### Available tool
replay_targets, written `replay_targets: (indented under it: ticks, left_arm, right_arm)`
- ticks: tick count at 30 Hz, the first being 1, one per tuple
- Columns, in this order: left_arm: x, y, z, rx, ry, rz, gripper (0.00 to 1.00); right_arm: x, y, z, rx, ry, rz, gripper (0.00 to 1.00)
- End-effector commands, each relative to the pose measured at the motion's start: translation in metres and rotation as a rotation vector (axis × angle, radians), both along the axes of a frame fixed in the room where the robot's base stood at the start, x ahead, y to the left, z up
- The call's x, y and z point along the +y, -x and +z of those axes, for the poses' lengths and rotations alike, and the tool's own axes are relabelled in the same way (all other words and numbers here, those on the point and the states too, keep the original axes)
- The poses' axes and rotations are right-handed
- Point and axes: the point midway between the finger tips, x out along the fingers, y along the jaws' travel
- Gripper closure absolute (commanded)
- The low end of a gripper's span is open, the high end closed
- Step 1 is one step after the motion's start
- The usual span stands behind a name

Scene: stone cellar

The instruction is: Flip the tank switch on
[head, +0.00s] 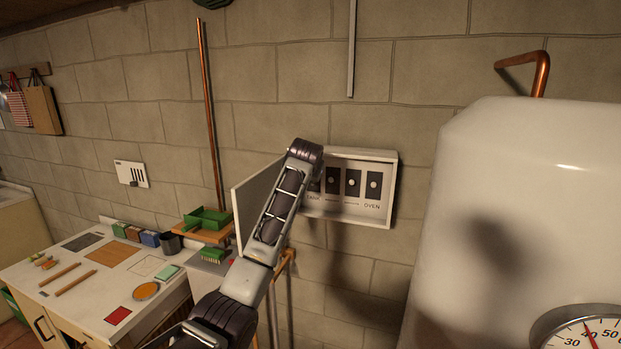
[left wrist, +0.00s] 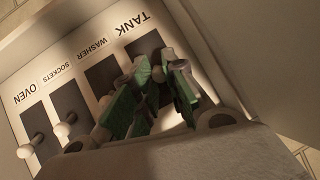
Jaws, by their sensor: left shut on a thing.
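The white switch box (head: 362,154) is on the stone wall, with its door (head: 258,198) open to the left. It holds a row of dark switch plates with pale knobs. In the left wrist view the labels appear upside down: OVEN, SOCKETS, WASHER and TANK. My left gripper (left wrist: 158,75), with green finger pads, is at the dark tank switch plate (left wrist: 146,45), its fingers closed around the tank switch's knob, which they hide. In the head view my left arm covers the gripper and the tank switch. The tank switch's position cannot be told. My right gripper is out of view.
The oven switch (head: 373,184) is at the row's right end. A large white tank (head: 500,200) with a dial (head: 590,335) stands to the right. A copper pipe (head: 210,110) runs down the wall. A cluttered worktop (head: 90,290) is at the lower left.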

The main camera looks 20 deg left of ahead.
Motion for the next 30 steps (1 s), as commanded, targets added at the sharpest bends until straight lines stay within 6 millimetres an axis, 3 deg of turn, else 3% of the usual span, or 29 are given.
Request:
replay_targets:
  ticks: [3, 4, 9, 22, 30]
  left_arm:
    - [0.0, 0.0, 0.005, -0.01, -0.001, 0.0, 1.0]
    - [0.0, 0.0, 0.005, -0.01, -0.001, 0.0, 0.82]
    - [0.0, 0.0, 0.003, -0.007, 0.0, 0.0, 0.62]
    - [0.0, 0.001, 0.002, -0.003, -0.001, 0.0, 0.62]
    - [-0.003, 0.013, 0.01, -0.003, -0.001, 0.0, 0.62]
  right_arm:
    - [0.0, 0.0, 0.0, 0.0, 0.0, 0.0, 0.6]
    - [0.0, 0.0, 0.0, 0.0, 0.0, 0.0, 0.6]
    - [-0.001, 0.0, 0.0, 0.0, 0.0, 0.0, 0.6]
    - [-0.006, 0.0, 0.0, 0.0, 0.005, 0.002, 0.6]
    - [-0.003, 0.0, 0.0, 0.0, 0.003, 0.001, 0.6]
